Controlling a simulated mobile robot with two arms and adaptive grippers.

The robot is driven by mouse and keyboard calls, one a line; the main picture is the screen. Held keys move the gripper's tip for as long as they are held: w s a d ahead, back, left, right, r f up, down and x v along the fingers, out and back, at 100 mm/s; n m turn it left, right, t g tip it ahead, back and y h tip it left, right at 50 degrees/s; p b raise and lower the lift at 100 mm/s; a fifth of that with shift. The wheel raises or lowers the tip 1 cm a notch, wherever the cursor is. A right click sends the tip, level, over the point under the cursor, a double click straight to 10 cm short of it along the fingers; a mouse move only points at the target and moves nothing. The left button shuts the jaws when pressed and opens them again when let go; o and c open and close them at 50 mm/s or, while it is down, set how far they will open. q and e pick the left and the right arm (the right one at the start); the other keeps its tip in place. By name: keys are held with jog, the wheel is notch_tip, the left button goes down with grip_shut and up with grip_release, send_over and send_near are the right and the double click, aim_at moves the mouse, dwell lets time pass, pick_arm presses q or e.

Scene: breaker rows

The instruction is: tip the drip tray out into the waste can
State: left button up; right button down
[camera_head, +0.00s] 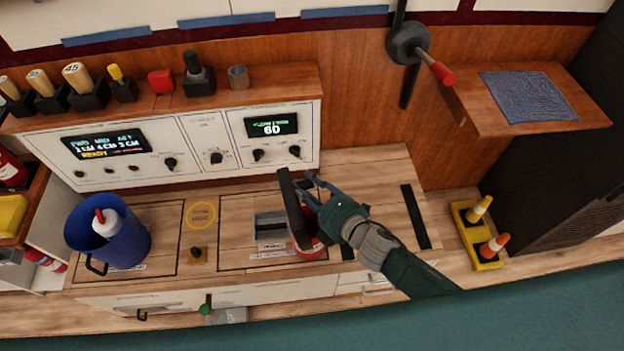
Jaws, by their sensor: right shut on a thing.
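My right gripper (318,195) comes in from the lower right and is shut on a dark, flat tray, which looks like the drip tray (293,208). The tray stands steeply tilted, nearly on edge, over the counter. A red container (309,251) shows just below and behind the tray and hand; it may be the waste can, and most of it is hidden. I cannot tell whether the tray touches it or whether anything is falling out. My left gripper is not in view.
A blue jug (130,245) with a white, red-capped bottle (107,222) stands on the left of the counter. A grey slotted plate (269,225) lies left of the tray. A control panel (200,145) rises behind. A yellow holder (468,235) is on the right.

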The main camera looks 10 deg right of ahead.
aim_at(285, 186)
jog(key=a+r+n+p, duration=0.1)
jog(key=a+r+n+h+p, duration=0.1)
jog(key=a+p, duration=0.1)
jog(key=shift+s+a+h+p, duration=0.1)
jog(key=shift+h+p, duration=0.2)
jog(key=shift+s+a+n+h+p, duration=0.2)
jog(key=shift+a+n+h+p, duration=0.65)
jog(key=shift+a+n, duration=0.15)
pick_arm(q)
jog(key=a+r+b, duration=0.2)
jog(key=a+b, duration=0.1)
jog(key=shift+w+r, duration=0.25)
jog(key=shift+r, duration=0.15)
pick_arm(e)
jog(key=a+f+n+h, duration=0.4)
jog(key=n+h, duration=0.1)
jog(key=n, duration=0.1)
jog(key=shift+s+a+f+t+h, duration=0.2)
jog(key=shift+s+f+t+h, duration=0.1)
jog(key=shift+f+t+h, duration=0.1)
